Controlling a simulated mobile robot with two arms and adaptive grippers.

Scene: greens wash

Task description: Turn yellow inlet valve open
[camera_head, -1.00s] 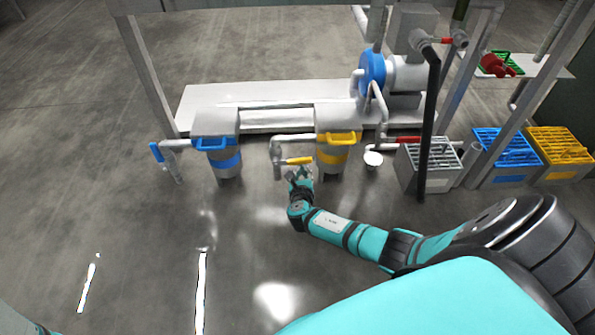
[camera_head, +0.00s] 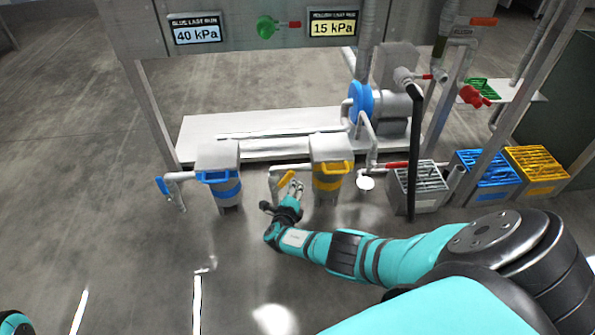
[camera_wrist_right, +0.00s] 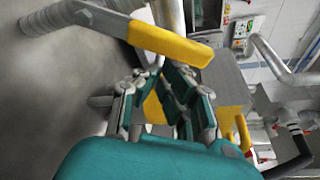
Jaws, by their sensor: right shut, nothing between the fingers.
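The yellow inlet valve handle (camera_head: 286,179) sits on the grey pipe left of the yellow-banded canister (camera_head: 327,184). In the head view it slants up to the right. In the right wrist view the handle (camera_wrist_right: 168,42) is large and close, crossing above the fingers, with its grey pipe at upper left.
A blue-banded canister (camera_head: 227,188) with a blue valve handle (camera_head: 163,185) stands to the left. A panel (camera_head: 250,35) with 40 kPa and 15 kPa displays hangs above. Grey, blue (camera_head: 488,177) and yellow (camera_head: 538,172) crates stand at right. The floor in front is clear.

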